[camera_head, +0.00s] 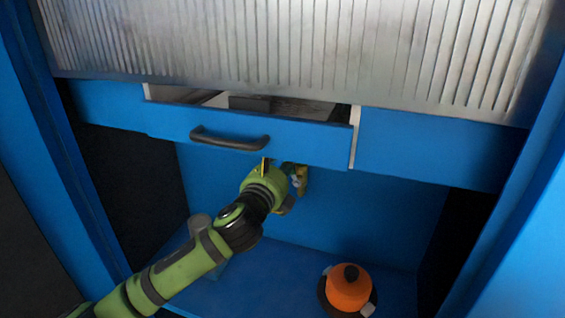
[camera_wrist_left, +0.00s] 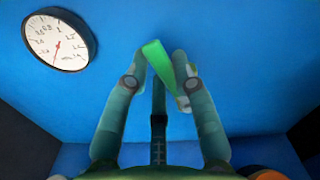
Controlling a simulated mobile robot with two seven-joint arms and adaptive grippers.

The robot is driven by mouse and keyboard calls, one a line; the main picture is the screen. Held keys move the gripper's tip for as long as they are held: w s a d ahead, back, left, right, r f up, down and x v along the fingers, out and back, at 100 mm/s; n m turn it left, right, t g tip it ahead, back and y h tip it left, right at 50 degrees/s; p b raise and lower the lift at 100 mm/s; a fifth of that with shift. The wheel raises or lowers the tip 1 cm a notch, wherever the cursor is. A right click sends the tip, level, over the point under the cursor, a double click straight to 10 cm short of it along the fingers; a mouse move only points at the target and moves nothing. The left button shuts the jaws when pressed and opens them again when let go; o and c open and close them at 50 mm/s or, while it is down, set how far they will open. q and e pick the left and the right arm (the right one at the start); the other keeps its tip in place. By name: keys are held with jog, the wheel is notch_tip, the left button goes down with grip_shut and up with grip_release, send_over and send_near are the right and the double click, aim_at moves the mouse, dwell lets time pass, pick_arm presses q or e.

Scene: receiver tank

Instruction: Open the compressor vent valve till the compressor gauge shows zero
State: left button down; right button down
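A green lever (camera_wrist_left: 160,68), which looks like the vent valve handle, stands slanted in front of the blue back wall in the left wrist view. My left gripper (camera_wrist_left: 161,62) has its two fingers on either side of it, drawn fairly close together. I cannot tell whether both fingers press on it. A round white gauge (camera_wrist_left: 58,38) with a black rim hangs at the upper left. Its red needle points down and slightly left; the small figures are blurred. In the head view my left gripper (camera_head: 292,180) is below the drawer, and my wrist hides the valve. My right gripper is not seen.
A blue drawer (camera_head: 270,146) with a dark handle (camera_head: 230,138) sits partly open just above my left wrist. A ribbed metal shutter (camera_head: 300,50) hangs above. An orange rounded object (camera_head: 348,288) stands on the blue floor at right.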

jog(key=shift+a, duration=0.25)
